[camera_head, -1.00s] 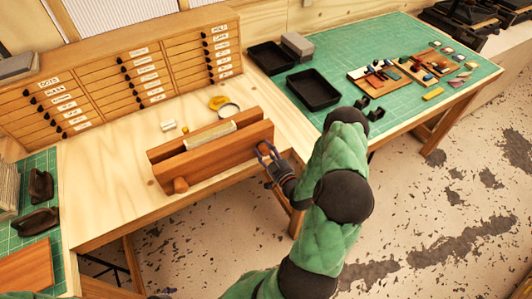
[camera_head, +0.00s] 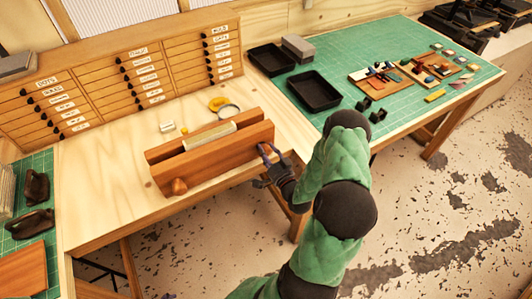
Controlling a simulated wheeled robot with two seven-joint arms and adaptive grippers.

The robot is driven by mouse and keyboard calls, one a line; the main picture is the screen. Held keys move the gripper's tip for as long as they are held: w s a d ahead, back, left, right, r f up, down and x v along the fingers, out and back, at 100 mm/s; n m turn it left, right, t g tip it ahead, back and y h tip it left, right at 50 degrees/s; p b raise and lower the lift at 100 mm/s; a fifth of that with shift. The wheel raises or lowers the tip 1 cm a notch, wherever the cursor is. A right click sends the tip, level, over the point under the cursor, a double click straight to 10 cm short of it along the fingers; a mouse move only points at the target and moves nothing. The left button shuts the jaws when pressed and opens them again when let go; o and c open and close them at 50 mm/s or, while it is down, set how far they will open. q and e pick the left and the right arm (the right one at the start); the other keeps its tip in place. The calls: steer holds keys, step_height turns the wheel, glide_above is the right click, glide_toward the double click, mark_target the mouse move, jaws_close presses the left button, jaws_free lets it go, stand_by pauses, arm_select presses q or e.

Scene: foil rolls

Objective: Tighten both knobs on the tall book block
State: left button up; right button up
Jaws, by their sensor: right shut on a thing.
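The wooden press (camera_head: 222,158) stands on the pale wooden bench, with the tall book block (camera_head: 209,136) upright between its two boards. The left knob (camera_head: 179,187) sticks out of the front board near its lower left end and is free. My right gripper (camera_head: 268,152) is at the right end of the front board, shut on the right knob, which its fingers mostly hide. A small dark purplish tip, probably of my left gripper (camera_head: 168,296), shows at the bottom edge; its jaws cannot be made out.
A drawer cabinet (camera_head: 130,75) stands at the back. Black trays (camera_head: 314,91) and tools lie on the green mat at right. Dark blocks (camera_head: 33,205) lie at left. The bench left of the press is clear.

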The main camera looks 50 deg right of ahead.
steer(key=m, duration=0.4)
steer(key=shift+d+r+m+h, duration=0.2)
steer(key=shift+d+m+h, duration=0.1)
steer(key=shift+m, duration=0.1)
steer(key=m, duration=0.3)
steer(key=shift+m, duration=0.4)
steer(key=m, duration=0.5)
steer(key=shift+s+a+f+g, duration=0.1)
steer(key=shift+f+g, duration=0.1)
steer(key=shift+g, duration=0.1)
steer(key=shift+f+m, duration=0.1)
steer(key=shift+m, duration=0.5)
steer(key=shift+a+f, duration=0.15)
steer(key=o, duration=1.1)
steer(key=shift+s+p, duration=0.1)
steer(key=shift+p, duration=0.2)
steer(key=shift+o, duration=0.2)
steer(key=v, duration=1.2)
